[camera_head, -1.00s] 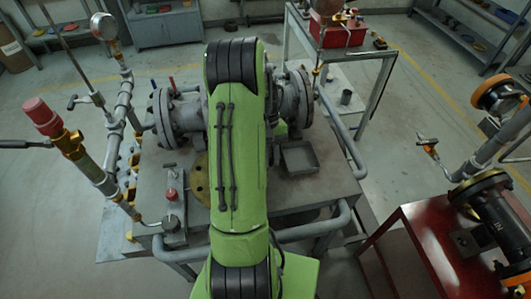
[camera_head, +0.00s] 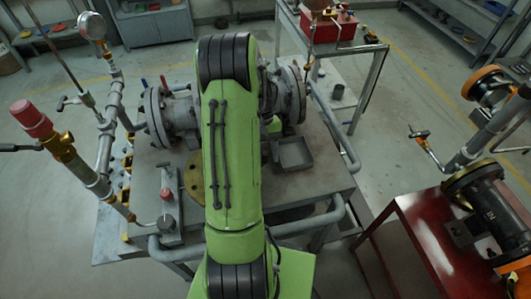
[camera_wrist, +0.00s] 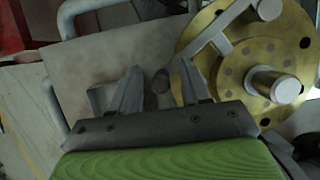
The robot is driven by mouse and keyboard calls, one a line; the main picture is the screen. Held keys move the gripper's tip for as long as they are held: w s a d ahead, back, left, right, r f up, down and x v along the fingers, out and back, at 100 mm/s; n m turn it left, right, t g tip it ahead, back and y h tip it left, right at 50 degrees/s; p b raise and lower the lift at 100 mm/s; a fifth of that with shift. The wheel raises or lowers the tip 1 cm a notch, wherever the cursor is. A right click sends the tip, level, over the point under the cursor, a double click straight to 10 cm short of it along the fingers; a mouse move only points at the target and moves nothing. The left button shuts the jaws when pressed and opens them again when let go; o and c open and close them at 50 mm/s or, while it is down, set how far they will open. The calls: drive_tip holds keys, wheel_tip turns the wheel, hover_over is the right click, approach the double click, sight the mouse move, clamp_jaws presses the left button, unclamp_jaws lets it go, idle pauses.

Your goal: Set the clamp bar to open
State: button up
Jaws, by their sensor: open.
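In the wrist view a grey angled bar (camera_wrist: 216,37) lies across a brass disc (camera_wrist: 247,58) with bolt holes; it looks like the clamp bar, though I cannot be sure. A round pale stud (camera_wrist: 275,85) stands out of the disc. My gripper (camera_wrist: 160,82) is open and empty. Its right finger is close to the bar's lower end in the picture; I cannot tell whether they touch. In the head view my green arm hides the middle of the grey flanged valve (camera_head: 172,115), and my gripper is hidden. Part of a brass disc (camera_head: 197,178) shows left of the arm.
The grey bench (camera_head: 325,175) carries an open tray (camera_head: 294,153) and a small red-knobbed fitting (camera_head: 167,200). Pipework with a gauge (camera_head: 91,25) rises at left. A red table (camera_head: 430,240) with dark pipe parts stands at right. Floor is clear between bench and red table.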

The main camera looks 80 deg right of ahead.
drive_tip(key=p+v, duration=0.3)
drive_tip(key=v, duration=1.2)
drive_tip(key=shift+r, duration=0.35)
drive_tip(key=shift+w+d, duration=0.1)
drive_tip(key=w+a+r+n+t+h, duration=0.1)
drive_tip(key=w+a+r+n, duration=0.15)
drive_tip(key=w+a, duration=0.35)
drive_tip(key=w+a+r+n+t+h, duration=0.1)
drive_tip(key=w+a+r+n+h, duration=0.1)
drive_tip(key=w+a+r, duration=0.35)
drive_tip(key=w+a+r+n+h, duration=0.15)
drive_tip(key=w+a, duration=0.25)
drive_tip(key=a, duration=0.5)
drive_tip(key=s+a+n+t, duration=0.2)
drive_tip(key=a+n, duration=0.1)
drive_tip(key=a, duration=0.6)
drive_tip(key=s+a+n+t, duration=0.3)
drive_tip(key=a, duration=0.6)
drive_tip(key=shift+s+a+f+n+t, duration=0.2)
drive_tip(key=shift+a+f+n+t, duration=0.1)
drive_tip(key=shift+a, duration=0.1)
drive_tip(key=shift+s+a+y, duration=0.1)
drive_tip(key=shift+y, duration=0.15)
